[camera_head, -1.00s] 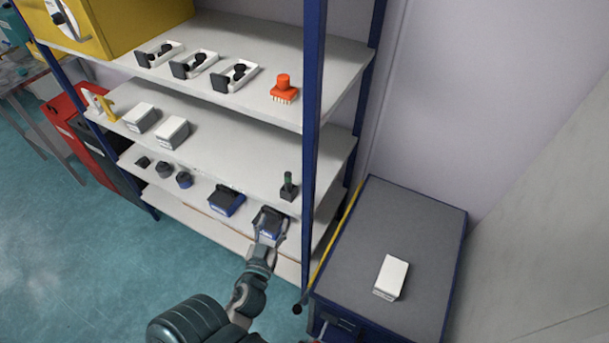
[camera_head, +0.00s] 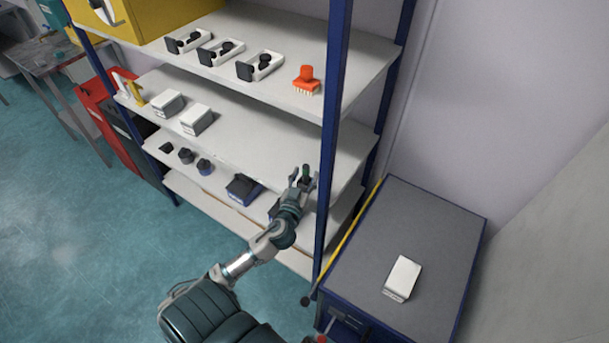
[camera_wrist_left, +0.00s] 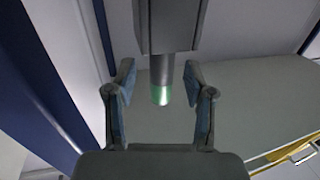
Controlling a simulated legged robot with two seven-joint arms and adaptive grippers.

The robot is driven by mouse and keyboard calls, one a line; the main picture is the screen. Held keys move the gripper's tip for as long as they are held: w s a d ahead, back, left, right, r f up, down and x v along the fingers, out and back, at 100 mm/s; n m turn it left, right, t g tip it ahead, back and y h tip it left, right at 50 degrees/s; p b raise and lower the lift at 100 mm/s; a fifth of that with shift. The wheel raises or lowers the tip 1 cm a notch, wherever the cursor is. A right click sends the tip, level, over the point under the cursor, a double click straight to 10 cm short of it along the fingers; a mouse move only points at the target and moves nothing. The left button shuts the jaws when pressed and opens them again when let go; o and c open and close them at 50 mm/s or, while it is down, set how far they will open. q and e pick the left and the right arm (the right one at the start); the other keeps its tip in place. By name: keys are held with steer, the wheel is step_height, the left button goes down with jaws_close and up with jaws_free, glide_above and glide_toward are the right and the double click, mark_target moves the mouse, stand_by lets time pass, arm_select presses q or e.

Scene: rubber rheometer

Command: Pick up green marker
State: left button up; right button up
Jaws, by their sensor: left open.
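The green marker (camera_head: 306,170) stands upright near the right end of the shelf below the top one, beside the blue post. In the left wrist view the marker (camera_wrist_left: 161,94) shows as a grey shaft with a green end, and a dark block (camera_wrist_left: 170,25), apparently its holder, is joined to it. My left gripper (camera_head: 302,180) is at the marker, open. In the left wrist view its two fingers (camera_wrist_left: 160,88) are on either side of the marker, with gaps visible. In the head view the gripper hides the marker's lower part. My right gripper is not in view.
The blue post (camera_head: 334,130) stands just right of the gripper. White boxes (camera_head: 196,119) and dark knobs (camera_head: 204,166) sit further left on the shelves. An orange brush-like item (camera_head: 307,80) is on the top shelf. A white box (camera_head: 402,278) lies on the grey cabinet (camera_head: 425,225).

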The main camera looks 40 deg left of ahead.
arm_select(q)
steer(key=shift+w+d+r, duration=0.1)
steer(key=shift+w+r, duration=0.05)
steer(key=shift+w, duration=0.4)
steer(key=shift+w+d, duration=0.1)
steer(key=shift+w, duration=0.05)
steer(key=shift+a, duration=0.2)
steer(key=shift+a+f, duration=0.2)
steer(key=shift+a, duration=0.3)
steer(key=c, duration=0.7)
steer(key=shift+a+f, duration=0.1)
steer(key=shift+a, duration=0.1)
jaws_close()
steer(key=shift+d, duration=0.35)
steer(key=shift+d+r, duration=0.15)
steer(key=shift+r, duration=0.2)
steer(key=r, duration=0.3)
steer(key=r+p, duration=0.1)
steer(key=r, duration=0.4)
steer(key=shift+a+r, duration=0.3)
steer(key=shift+r, duration=0.35)
steer(key=shift+d+r, duration=0.15)
steer(key=shift+d, duration=0.05)
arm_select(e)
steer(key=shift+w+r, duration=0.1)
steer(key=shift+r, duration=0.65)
